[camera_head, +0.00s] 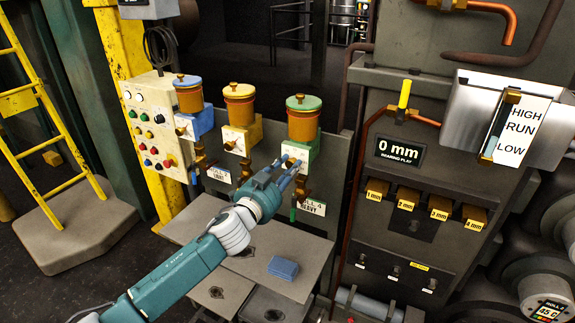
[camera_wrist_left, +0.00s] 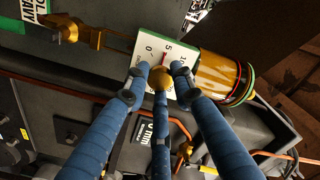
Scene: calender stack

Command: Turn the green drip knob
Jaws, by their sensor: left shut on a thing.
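The green drip oiler (camera_head: 303,118) has a green lid, an amber cup and a green block with a white dial face. It is the rightmost of three oilers on the panel. My left gripper (camera_head: 291,166) reaches up to its dial face, and its fingers cover the knob there. In the left wrist view the three blue fingers (camera_wrist_left: 160,80) are closed around the round brass knob (camera_wrist_left: 161,78). My right gripper is in neither view.
A yellow oiler (camera_head: 239,105) and a blue oiler (camera_head: 189,97) stand to the left. At the right is a panel with a 0 mm display (camera_head: 399,150) and a yellow-handled lever (camera_head: 405,93).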

